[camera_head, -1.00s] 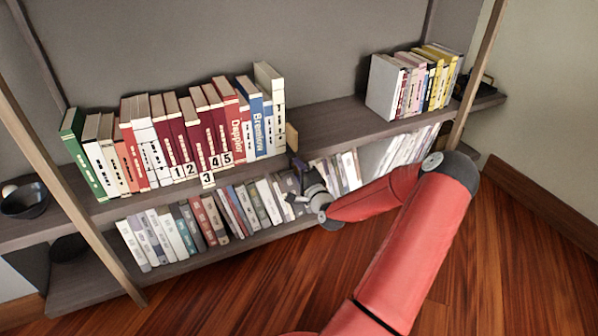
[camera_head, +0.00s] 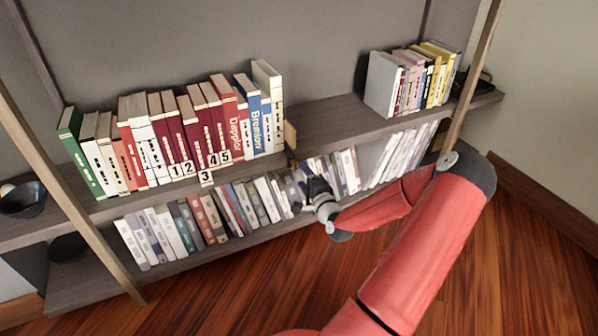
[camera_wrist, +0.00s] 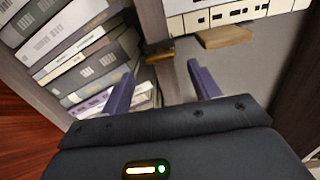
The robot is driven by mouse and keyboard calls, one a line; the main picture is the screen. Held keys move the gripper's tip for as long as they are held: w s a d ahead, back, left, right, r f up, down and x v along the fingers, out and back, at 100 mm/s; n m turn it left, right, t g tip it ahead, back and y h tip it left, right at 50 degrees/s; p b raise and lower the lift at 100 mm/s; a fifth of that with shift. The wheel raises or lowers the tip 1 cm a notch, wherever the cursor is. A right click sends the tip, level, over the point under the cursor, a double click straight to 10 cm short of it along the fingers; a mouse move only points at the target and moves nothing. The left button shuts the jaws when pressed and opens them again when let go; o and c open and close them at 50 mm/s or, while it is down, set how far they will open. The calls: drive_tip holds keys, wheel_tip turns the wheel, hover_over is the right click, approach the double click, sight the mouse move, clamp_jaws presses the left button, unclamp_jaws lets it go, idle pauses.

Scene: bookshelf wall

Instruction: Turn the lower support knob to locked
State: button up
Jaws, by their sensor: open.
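My gripper (camera_wrist: 160,71) is open, with its two dark purple fingers apart and nothing held between them. In the head view my gripper (camera_head: 317,186) is in front of the lower row of books, just below the upper shelf board. A small brass-coloured piece (camera_wrist: 158,51) at the shelf edge shows beyond and between the fingertips in the wrist view; it may be the lower support knob. Its turn position is too small to tell. A tan block (camera_wrist: 226,37) is beyond the right finger; it also shows at the end of the upper books (camera_head: 290,135).
Upper books (camera_head: 190,130) stand left on the upper shelf board (camera_head: 340,120). Lower books (camera_head: 215,215) stand close left of my gripper, with more (camera_head: 345,170) behind it. Another group (camera_head: 415,80) stands upper right. The wooden floor (camera_head: 510,240) in front is clear.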

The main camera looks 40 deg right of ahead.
drive_tip(key=v, duration=0.3)
idle(0.5)
